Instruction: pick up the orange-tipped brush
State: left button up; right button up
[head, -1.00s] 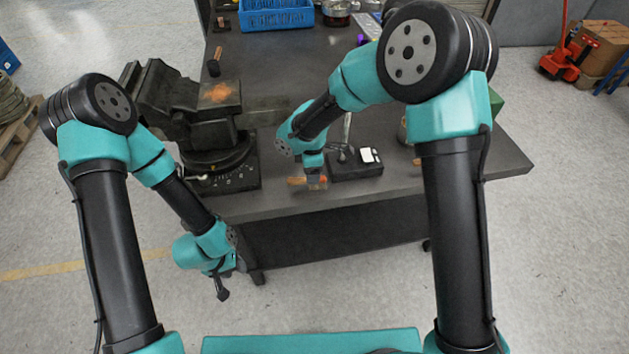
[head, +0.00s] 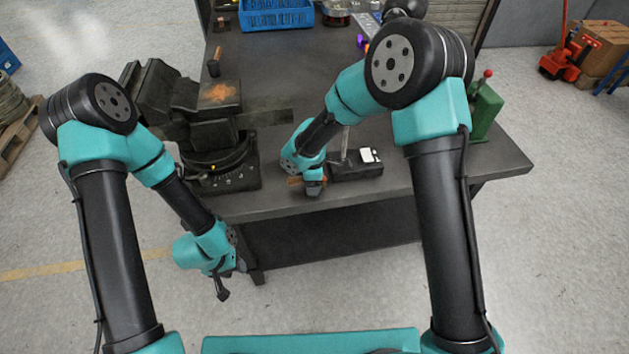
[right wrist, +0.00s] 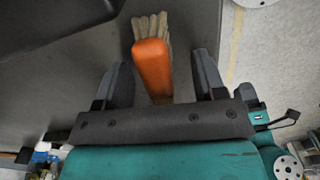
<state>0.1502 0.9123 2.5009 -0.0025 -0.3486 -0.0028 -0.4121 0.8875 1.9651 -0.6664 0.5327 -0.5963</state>
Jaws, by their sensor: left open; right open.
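The brush lies on the dark workbench near its front edge. In the right wrist view its orange part (right wrist: 152,68) points toward my right gripper (right wrist: 162,76), with pale bristles at the far end. The two fingers are open, one on each side of the orange part, with a gap on both sides. In the head view my right gripper (head: 314,190) is over the brush and hides most of it; a brown-orange bit (head: 294,182) shows to its left. My left gripper (head: 222,289) hangs open and empty in front of the bench, below the vise.
A dark vise (head: 210,125) stands on the bench to the left. A black box with a white label (head: 357,166) lies just right of my right gripper. A green device with a red knob (head: 486,110) stands at the right. A blue crate (head: 275,17) is at the back.

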jog(key=shift+c, duration=0.3)
jog(key=c, duration=1)
jog(key=shift+r, duration=0.1)
jog(key=shift+r, duration=0.85)
notch_tip(320, 180, up, 2)
jog(key=s, duration=1)
jog(key=s+r, duration=0.1)
jog(key=s, duration=0.5)
jog(key=shift+a, duration=0.25)
jog(key=o, duration=0.5)
jog(key=c, duration=0.4)
